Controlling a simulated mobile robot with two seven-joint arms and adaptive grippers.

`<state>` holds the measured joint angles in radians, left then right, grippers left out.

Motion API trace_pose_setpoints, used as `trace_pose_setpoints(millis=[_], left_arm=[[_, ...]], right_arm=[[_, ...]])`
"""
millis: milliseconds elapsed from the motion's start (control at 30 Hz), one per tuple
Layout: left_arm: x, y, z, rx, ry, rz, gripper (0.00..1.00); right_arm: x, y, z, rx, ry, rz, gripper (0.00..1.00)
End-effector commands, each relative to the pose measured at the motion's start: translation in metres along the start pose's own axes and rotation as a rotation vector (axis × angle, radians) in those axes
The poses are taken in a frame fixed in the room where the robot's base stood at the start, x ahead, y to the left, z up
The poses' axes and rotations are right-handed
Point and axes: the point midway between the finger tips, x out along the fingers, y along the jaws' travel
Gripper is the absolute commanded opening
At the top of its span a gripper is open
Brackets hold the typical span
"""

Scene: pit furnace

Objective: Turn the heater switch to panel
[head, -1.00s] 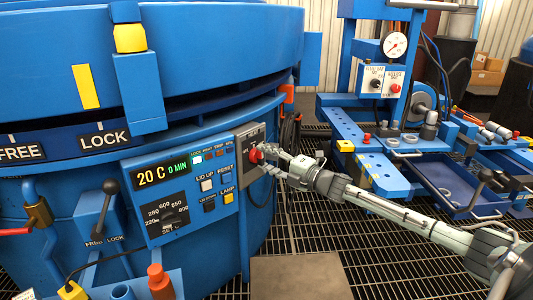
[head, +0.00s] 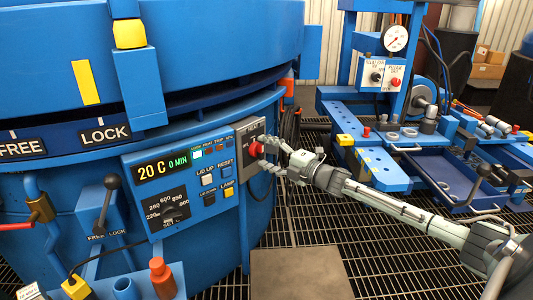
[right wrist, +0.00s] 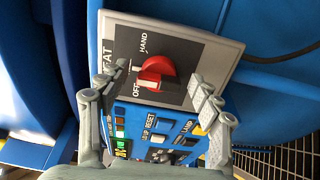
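The heater switch is a red knob (head: 256,149) on a grey box (head: 246,168) at the right end of the furnace's control panel. In the right wrist view, the red knob (right wrist: 155,70) sits on a dark plate with the words HAND and OFF. The lighter bar of the knob lies near OFF. A PANEL mark cannot be made out. My right gripper (head: 271,154) is at the switch, its fingers spread to either side of the knob. In the right wrist view, the open fingers of the right gripper (right wrist: 160,78) show gaps to the knob. My left gripper is out of view.
The control panel (head: 150,190) with its display, buttons and dial is just left of the switch. A blue workbench (head: 385,175) is at right. Grating floor lies between.

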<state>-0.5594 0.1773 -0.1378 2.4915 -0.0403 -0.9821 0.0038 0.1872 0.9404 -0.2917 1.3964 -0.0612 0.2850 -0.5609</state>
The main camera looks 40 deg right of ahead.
Motion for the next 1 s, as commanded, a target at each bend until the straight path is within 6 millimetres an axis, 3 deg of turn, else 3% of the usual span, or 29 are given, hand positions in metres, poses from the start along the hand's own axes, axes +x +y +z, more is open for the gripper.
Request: trace_pose_setpoints(millis=[367,1000], left_arm=[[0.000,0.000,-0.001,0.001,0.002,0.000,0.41],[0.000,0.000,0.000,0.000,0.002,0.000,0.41]], right_arm=[[-0.006,-0.001,0.000,0.000,0.000,-0.002,0.66],[-0.104,-0.002,0.000,0.001,0.000,-0.004,0.66]])
